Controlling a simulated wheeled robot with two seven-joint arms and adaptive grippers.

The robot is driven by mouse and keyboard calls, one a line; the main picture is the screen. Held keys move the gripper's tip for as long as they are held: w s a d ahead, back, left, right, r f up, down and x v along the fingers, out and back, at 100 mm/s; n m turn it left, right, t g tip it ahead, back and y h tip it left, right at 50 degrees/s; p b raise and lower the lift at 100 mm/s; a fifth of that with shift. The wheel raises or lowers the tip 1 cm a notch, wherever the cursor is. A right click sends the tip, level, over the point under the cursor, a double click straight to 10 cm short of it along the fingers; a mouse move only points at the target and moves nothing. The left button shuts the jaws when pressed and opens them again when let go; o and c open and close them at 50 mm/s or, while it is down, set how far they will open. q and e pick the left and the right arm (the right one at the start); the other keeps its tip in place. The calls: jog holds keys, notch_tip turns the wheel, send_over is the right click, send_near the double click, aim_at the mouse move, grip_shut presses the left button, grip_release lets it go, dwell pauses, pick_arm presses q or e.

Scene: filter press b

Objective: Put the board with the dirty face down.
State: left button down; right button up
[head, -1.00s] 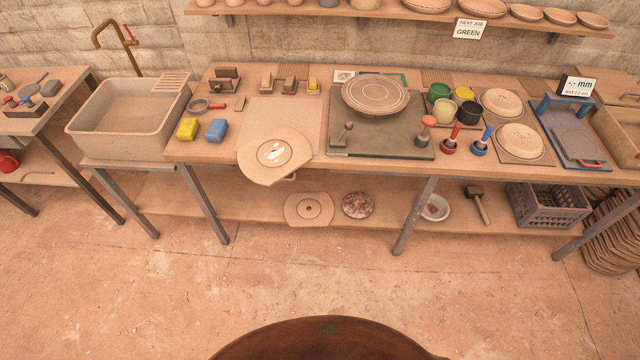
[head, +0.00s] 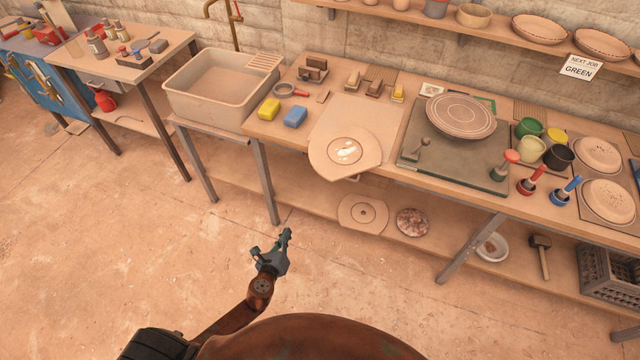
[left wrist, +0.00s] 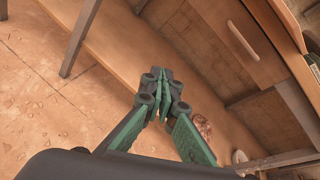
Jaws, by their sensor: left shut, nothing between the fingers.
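The board (head: 328,163) lies on the workbench, its front edge overhanging the bench. Its upward face carries a ring with a whitish smear (head: 345,151) inside. My left gripper (head: 285,238) is shut and empty in front of the bench, lower than the bench top and apart from the board. In the left wrist view its green fingers (left wrist: 160,90) meet, with the lower shelf beyond. The board cannot be made out in that view. My right gripper is out of view.
A similar round board (head: 350,215) and a speckled disc (head: 412,222) lie on the lower shelf. A sink (head: 215,105), a yellow sponge (head: 269,108) and a blue sponge (head: 295,117) are to the left. The floor in front is clear.

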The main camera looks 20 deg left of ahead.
pick_arm(q)
jog(key=w+d+r+m+t+h, duration=0.15)
jog(key=d+r+m+t, duration=0.4)
jog(key=r, duration=0.95)
jog(key=m+g, duration=0.2)
send_near(324, 177)
jog(key=shift+n+t+h, duration=0.25)
jog(key=shift+h, duration=0.2)
jog(key=w, duration=0.6)
jog(key=shift+w+a+f, duration=0.2)
jog(key=shift+w+f, duration=0.15)
jog(key=shift+w, duration=0.15)
jog(key=shift+a, duration=0.1)
